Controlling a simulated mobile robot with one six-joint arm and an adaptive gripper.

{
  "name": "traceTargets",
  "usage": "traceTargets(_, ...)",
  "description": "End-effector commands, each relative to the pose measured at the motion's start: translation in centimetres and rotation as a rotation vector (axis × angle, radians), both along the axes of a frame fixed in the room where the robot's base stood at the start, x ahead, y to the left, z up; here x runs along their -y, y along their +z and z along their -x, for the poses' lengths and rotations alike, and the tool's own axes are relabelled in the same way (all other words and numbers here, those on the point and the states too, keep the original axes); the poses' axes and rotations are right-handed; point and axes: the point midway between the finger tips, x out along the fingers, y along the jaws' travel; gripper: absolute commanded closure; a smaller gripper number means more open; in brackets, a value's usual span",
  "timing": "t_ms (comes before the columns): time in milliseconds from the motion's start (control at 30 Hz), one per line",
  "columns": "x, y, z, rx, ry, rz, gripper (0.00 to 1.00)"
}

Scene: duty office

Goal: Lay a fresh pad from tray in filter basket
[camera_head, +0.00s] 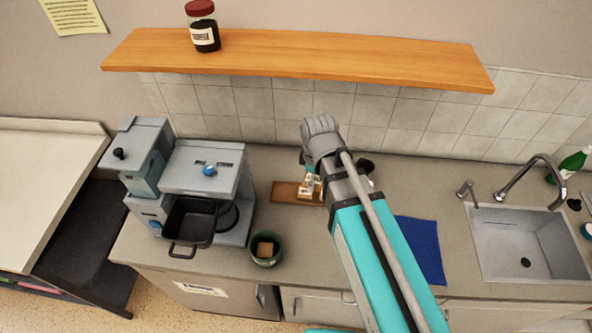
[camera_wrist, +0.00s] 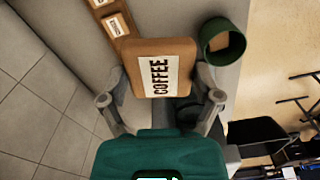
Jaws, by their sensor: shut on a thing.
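My gripper (camera_wrist: 160,78) is shut on a brown pad (camera_wrist: 186,55) with a white COFFEE label, one finger at each side. In the head view the gripper's tips are largely hidden by my arm. The wooden tray (camera_head: 284,194) lies on the counter under my arm; pale labelled items show at its right end, but I cannot tell whether one is the held pad. More labelled pads (camera_wrist: 116,26) show in the wrist view. The black filter basket (camera_head: 190,222), with its handle forward, sits at the front of the grey coffee machine (camera_head: 200,165) and looks empty.
A green bin (camera_head: 266,259) holding a brown pad stands right of the machine; it also shows in the wrist view (camera_wrist: 207,40). A wooden shelf (camera_head: 300,52) with a jar (camera_head: 203,25) hangs above. A blue cloth (camera_head: 420,245) and a sink (camera_head: 525,240) lie right.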

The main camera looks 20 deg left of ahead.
Motion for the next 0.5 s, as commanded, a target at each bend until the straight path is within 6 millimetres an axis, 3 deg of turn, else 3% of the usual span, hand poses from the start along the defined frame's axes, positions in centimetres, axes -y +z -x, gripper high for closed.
traceTargets(33, 1.2, 1.8, -0.1, 0.0, -0.018, 0.0, 0.58)
traceTargets(200, 4.0, 4.5, -0.6, 0.0, -0.069, 0.0, 0.58)
traceTargets(500, 7.4, 7.4, -1.0, 0.0, -0.131, 0.0, 0.58)
